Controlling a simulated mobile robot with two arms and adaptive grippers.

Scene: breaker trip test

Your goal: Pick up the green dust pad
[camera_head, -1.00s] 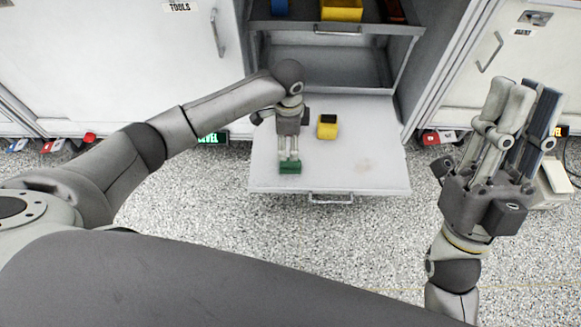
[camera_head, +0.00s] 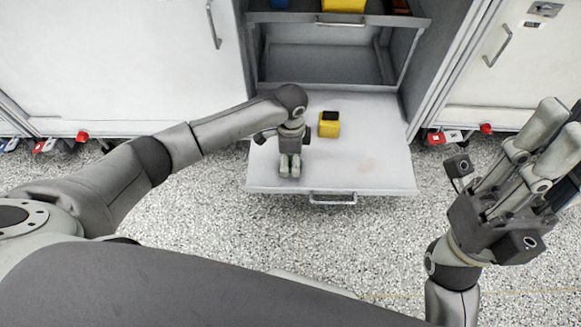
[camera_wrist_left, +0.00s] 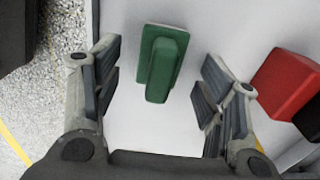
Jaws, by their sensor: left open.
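The green dust pad (camera_wrist_left: 163,62) shows in the left wrist view as a green block with a raised, narrower grip on top. It lies on a pale flat surface. My left gripper (camera_wrist_left: 163,80) is open, with its fingers on either side of the pad and gaps between. In the head view my left gripper (camera_head: 290,170) points down over the pulled-out drawer (camera_head: 370,160), near its front left part, and the pad is hidden there. My right gripper (camera_head: 553,135) is at the right, fingers up, away from the drawer; how far it is open is unclear.
A yellow block with a black top (camera_head: 329,125) stands on the drawer, right of my left gripper. A red block (camera_wrist_left: 288,83) with a dark part shows at the right in the wrist view. An upper drawer (camera_head: 370,20) holds more items. The drawer's right side is clear.

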